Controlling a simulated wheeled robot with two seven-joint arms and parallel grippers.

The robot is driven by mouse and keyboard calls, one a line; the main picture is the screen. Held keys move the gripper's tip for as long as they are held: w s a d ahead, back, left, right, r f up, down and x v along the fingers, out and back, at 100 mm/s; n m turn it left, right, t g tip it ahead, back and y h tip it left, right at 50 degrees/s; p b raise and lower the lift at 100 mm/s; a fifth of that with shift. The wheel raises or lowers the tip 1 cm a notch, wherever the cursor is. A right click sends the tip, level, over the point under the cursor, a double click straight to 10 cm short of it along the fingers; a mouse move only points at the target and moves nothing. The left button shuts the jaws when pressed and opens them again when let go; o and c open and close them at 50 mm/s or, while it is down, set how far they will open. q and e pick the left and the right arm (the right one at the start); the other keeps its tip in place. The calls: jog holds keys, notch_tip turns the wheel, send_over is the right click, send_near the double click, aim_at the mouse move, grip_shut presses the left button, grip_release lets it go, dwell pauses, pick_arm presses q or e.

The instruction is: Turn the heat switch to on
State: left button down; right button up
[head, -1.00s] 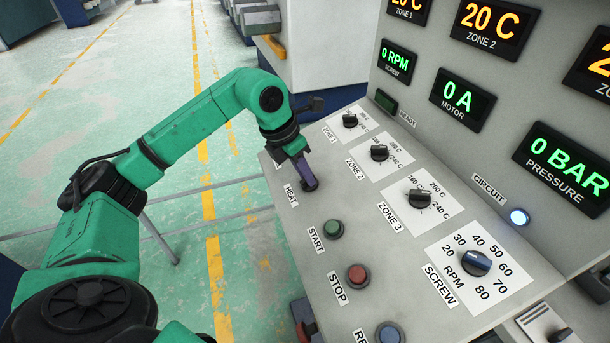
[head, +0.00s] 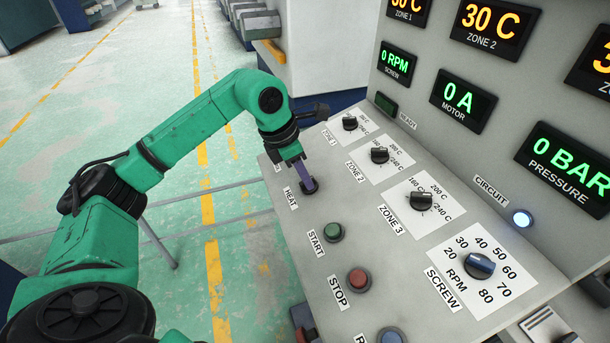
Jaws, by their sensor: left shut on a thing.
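The heat switch (head: 312,188) is a small dark knob on the sloped grey panel, beside the HEAT label (head: 291,197). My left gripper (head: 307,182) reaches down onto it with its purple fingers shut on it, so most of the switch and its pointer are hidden. The zone 2 display (head: 484,24) reads 30 C. My right gripper does not show.
Knobs for zone 1 (head: 350,122), zone 2 (head: 379,154), zone 3 (head: 421,200) and screw speed (head: 479,265) sit to the right. A green START button (head: 333,231) and red STOP button (head: 358,280) are nearer. The circuit light (head: 522,219) glows.

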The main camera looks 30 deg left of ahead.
pick_arm(q)
jog(key=c, duration=0.9)
grip_release()
jog(key=shift+o, duration=0.2)
jog(key=v, duration=1.4)
jog(key=shift+r, duration=0.3)
jog(key=shift+s+a, duration=0.1)
jog(key=shift+a, duration=0.05)
